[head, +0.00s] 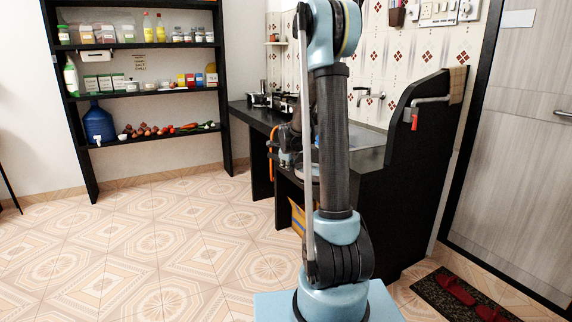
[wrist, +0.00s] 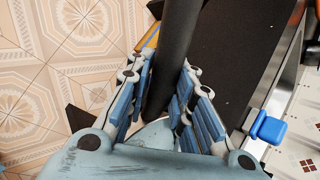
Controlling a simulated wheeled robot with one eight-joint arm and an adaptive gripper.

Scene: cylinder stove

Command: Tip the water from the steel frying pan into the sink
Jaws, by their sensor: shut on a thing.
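My gripper (wrist: 168,78) is shut on the dark round handle (wrist: 183,35) of the frying pan, with its blue-padded fingers on both sides. The pan's body is out of the wrist view. In the head view a grey, round, pan-like shape (head: 309,173) shows beside the counter front, mostly hidden behind my arm. The water in it cannot be seen. The sink (head: 368,138) is a grey area in the counter top to the right of my arm, with a wall tap (head: 366,96) above it.
The black counter (head: 370,160) runs along the wall, with a tall black side panel (head: 425,120) at its right end. A stove (head: 272,99) stands on its far left part. An orange hose (head: 271,142) hangs at the counter front. The tiled floor (head: 150,240) at left is clear.

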